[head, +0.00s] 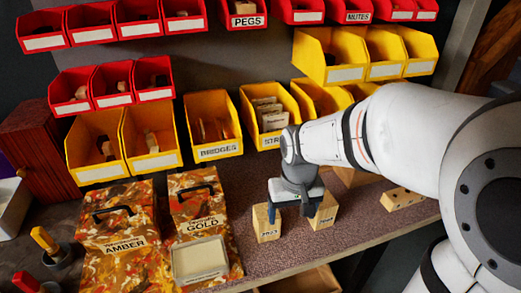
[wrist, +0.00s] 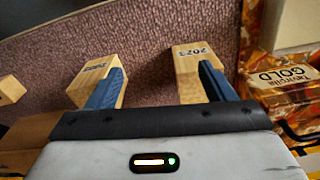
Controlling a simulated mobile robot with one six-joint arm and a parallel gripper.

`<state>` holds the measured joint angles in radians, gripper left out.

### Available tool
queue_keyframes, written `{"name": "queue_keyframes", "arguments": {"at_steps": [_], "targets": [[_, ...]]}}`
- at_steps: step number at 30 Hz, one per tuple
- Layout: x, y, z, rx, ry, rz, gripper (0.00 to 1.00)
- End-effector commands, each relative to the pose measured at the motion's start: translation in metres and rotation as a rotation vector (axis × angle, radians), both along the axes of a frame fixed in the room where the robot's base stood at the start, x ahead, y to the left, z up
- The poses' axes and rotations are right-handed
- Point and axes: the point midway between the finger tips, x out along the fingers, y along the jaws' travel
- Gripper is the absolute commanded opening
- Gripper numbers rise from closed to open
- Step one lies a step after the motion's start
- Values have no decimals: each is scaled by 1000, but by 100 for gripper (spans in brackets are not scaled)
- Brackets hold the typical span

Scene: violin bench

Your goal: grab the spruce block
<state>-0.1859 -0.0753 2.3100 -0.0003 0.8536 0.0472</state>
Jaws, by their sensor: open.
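Two pale wooden blocks stand on the bench mat. One marked 2023 (head: 267,224) is on the left in the head view; the other block (head: 325,213) is just right of it. In the wrist view the 2023 block (wrist: 188,60) is on the right and the other marked block (wrist: 92,76) on the left. Which one is spruce I cannot tell. My gripper (head: 290,208) is open and empty above the gap between them. In the wrist view its blue fingers (wrist: 162,68) each overlap part of one block; contact cannot be told.
The Amber case (head: 122,222) and the Gold case (head: 202,215) lie on the left. Yellow bins (head: 213,124) and red bins (head: 112,84) line the back. Bare mat (head: 255,180) lies behind the blocks.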

Motion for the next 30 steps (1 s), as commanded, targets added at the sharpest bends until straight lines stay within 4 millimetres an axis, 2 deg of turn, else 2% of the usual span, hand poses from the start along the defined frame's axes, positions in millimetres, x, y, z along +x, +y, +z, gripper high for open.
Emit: {"name": "queue_keyframes", "arguments": {"at_steps": [1,6,10,20,27,30], "targets": [[11,14,15,-2,16,24,80],[33,47,20,-10,43,69,80],[41,60,16,-12,53,84,80],[40,60,-21,-13,55,86,80],[36,56,-56,-12,56,86,80],[37,56,-62,-12,54,86,80]]}}
